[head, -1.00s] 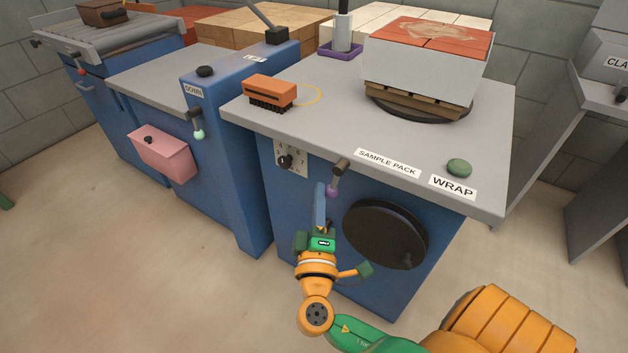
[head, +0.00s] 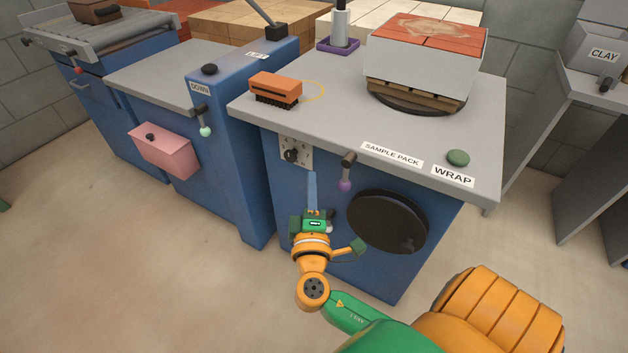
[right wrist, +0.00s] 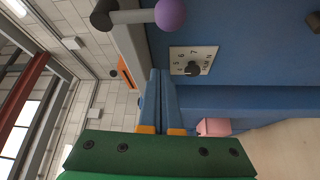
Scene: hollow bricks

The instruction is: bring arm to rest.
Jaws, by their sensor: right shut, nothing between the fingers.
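My right gripper (head: 312,178) is in front of the blue wrapping station, its fingers pointing up toward the cabinet front. Its blue fingers are shut and empty, and they also show in the right wrist view (right wrist: 163,75). They are just left of the purple-knobbed lever (head: 346,172) and below the dial plate (head: 295,152). In the right wrist view the lever's purple ball (right wrist: 170,14) and the dial plate (right wrist: 192,60) lie beyond the fingers. The fingers look apart from both. My left gripper is not in view.
The grey tabletop (head: 320,125) holds an orange brush-like tool (head: 275,88), a wrapped brick pack (head: 415,70) and a green button (head: 458,157). A black disc (head: 387,222) is on the cabinet front. A pink box (head: 163,150) juts out at left.

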